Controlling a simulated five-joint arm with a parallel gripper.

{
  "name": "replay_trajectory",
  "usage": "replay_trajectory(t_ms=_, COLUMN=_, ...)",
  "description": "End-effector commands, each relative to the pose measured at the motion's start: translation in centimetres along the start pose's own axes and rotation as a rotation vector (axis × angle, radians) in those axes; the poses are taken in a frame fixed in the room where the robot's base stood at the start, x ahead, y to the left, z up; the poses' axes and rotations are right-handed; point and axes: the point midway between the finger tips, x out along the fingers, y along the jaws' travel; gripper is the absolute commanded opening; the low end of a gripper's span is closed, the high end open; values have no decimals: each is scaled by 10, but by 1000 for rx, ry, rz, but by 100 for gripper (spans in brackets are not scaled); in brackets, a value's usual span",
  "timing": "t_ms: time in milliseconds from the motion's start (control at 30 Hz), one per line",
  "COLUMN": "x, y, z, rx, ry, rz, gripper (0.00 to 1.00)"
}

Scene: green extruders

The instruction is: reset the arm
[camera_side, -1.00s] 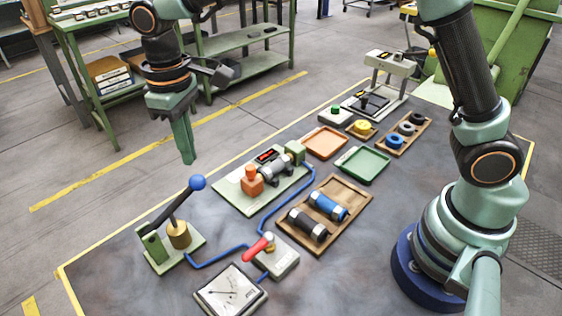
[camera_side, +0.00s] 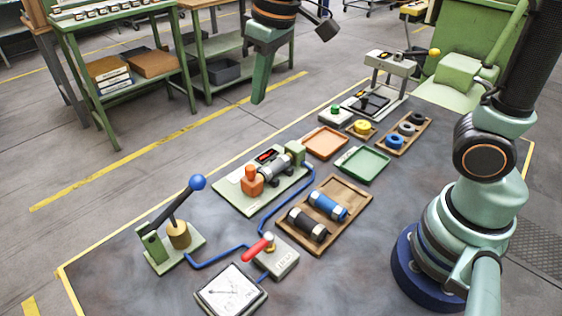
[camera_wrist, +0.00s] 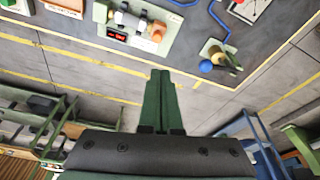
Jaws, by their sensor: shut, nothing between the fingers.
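My gripper (camera_side: 259,97) is high at the top of the side view, above the floor beyond the table's far edge. Its green fingers are shut together with nothing between them. In the wrist view my gripper (camera_wrist: 161,74) also shows closed and empty, its fingers side by side. It is apart from everything on the table (camera_side: 130,280). The upper part of the wrist is cut off by the frame's top edge.
A green fixture (camera_side: 236,193) holds a grey cylinder. A blue-knobbed lever (camera_side: 197,182), a red-handled valve (camera_side: 258,246), a gauge (camera_side: 230,291) and a wooden tray (camera_side: 350,190) with two cylinders stand nearby. Orange (camera_side: 325,142) and green trays (camera_side: 363,164) lie behind. Green shelves (camera_side: 110,75) stand beyond.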

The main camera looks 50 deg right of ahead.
Motion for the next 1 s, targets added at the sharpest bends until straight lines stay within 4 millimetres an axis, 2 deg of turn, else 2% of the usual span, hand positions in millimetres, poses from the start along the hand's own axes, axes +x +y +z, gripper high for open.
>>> replay_trajectory(t_ms=33, x=-8, y=13, z=12, rx=33, ry=34, rz=9, gripper=0)
replay_trajectory(t_ms=200, x=-19, y=44, z=50, rx=127, ry=125, rz=39, gripper=0)
replay_trajectory(t_ms=400, x=-20, y=67, z=89, rx=213, ry=213, rz=76, gripper=0)
replay_trajectory(t_ms=500, x=-18, y=73, z=101, rx=239, ry=238, rz=89, gripper=0)
replay_trajectory(t_ms=700, x=-15, y=77, z=109, rx=256, ry=255, rz=98, gripper=0)
replay_trajectory(t_ms=1000, x=-15, y=76, z=108, rx=254, ry=254, rz=97, gripper=0)
